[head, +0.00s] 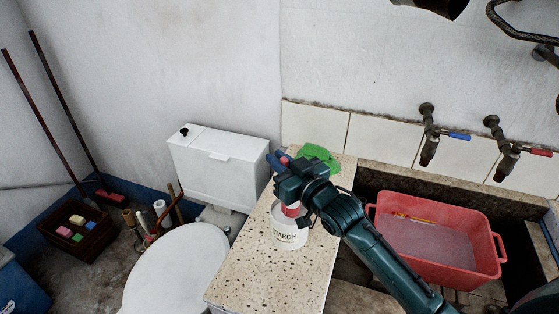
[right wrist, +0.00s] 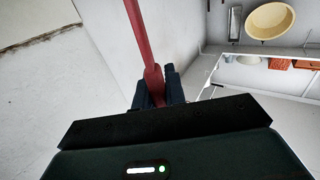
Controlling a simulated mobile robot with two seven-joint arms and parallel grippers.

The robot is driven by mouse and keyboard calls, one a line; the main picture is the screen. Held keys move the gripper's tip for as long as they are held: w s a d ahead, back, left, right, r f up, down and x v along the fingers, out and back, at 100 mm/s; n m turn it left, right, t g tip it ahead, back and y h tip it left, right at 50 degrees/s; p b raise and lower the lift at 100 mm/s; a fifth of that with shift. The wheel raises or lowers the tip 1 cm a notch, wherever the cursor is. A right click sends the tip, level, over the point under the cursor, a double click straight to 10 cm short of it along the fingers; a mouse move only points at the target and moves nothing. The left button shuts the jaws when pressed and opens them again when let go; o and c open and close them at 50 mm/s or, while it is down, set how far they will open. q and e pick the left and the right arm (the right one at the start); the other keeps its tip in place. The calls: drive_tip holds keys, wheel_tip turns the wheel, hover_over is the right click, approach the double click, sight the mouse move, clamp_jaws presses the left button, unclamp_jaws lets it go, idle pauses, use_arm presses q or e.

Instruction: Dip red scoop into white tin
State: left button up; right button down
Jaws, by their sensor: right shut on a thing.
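The white tin (head: 290,232), lettered "STARCH", stands on the speckled stone ledge (head: 240,270). My right gripper (head: 290,172) is directly above it and is shut on the red scoop (head: 291,209). The scoop's lower part shows below the gripper, at the tin's mouth; its end is hidden, so I cannot tell how deep it is. In the right wrist view the scoop's red handle (right wrist: 150,65) runs up from between the fingers (right wrist: 157,90). My left gripper is in neither view.
A green cloth (head: 319,154) lies behind the gripper on the ledge. A red basin (head: 437,240) of water sits in the trough at right, under two wall taps (head: 430,140). A white toilet (head: 180,270) with cistern stands at left.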

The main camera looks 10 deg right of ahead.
wheel_tip(320, 180, up, 5)
drive_tip(key=shift+r+p, duration=0.1)
drive_tip(key=shift+p, duration=0.3)
idle(0.7)
